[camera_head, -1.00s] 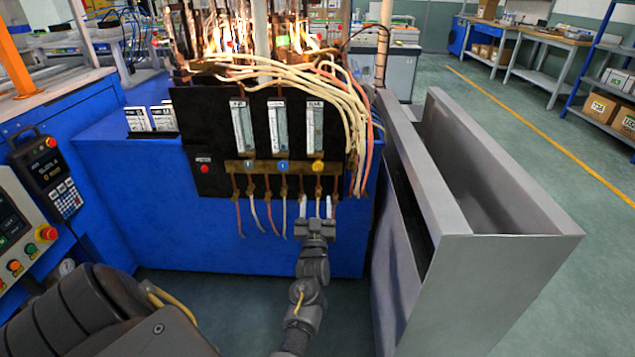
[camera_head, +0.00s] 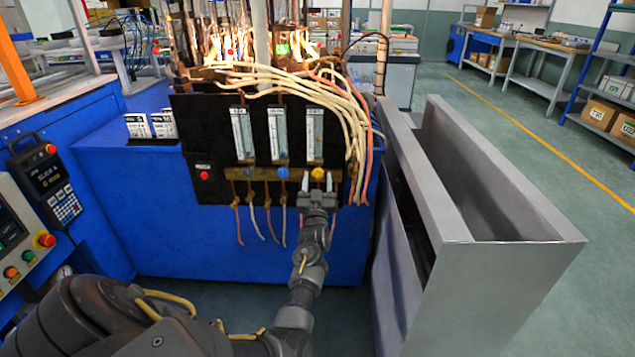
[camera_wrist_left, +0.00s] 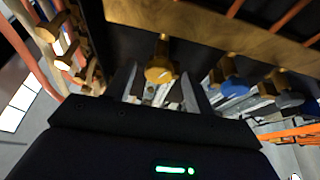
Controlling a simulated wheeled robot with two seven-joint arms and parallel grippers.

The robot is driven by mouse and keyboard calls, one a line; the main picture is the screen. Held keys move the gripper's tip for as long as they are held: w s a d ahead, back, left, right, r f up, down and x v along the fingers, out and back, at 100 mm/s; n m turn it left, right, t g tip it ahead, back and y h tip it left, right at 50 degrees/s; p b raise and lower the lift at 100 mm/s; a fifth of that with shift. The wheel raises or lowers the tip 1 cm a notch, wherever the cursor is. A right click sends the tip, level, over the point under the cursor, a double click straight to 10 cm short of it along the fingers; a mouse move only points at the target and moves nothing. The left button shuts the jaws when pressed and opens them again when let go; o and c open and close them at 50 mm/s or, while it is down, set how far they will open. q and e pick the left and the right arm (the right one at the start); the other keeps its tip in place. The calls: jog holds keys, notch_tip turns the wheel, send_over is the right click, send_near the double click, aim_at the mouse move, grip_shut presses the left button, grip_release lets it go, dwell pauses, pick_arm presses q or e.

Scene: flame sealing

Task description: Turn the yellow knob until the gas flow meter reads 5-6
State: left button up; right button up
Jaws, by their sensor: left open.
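The yellow knob (camera_head: 318,173) is the rightmost of three knobs on a brass bar on the black panel (camera_head: 213,130). The flow meter (camera_head: 314,134) above it is a pale upright tube; its reading is too small to tell. My left gripper (camera_head: 317,182) is open, its fingertips just below and to either side of the yellow knob. In the left wrist view, the yellow knob (camera_wrist_left: 161,68) lies ahead, between the two spread fingers (camera_wrist_left: 160,90), and no contact is visible. My right gripper is not in view.
Hoses (camera_head: 300,92) drape over the panel's top right and hang below the bar. A grey metal trough (camera_head: 520,245) stands at the right. Flames (camera_head: 225,45) burn behind the panel.

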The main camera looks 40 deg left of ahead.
pick_arm(q)
jog(key=shift+c, duration=0.4)
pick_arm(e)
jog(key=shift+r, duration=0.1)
pick_arm(q)
jog(key=c, duration=0.9)
jog(key=shift+w+d+n+g+y, duration=0.15)
jog(key=shift+n+g+y, duration=0.25)
jog(key=shift+n, duration=0.7)
jog(key=n+g+y, duration=0.1)
jog(key=n, duration=0.2)
jog(key=shift+d+n+g+b, duration=0.1)
jog(key=shift+n+g+b, duration=0.2)
jog(key=shift+n+g+y, duration=0.3)
jog(key=shift+n, duration=0.4)
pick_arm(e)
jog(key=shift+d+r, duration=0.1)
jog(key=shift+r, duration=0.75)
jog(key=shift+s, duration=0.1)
pick_arm(q)
jog(key=o, duration=1)
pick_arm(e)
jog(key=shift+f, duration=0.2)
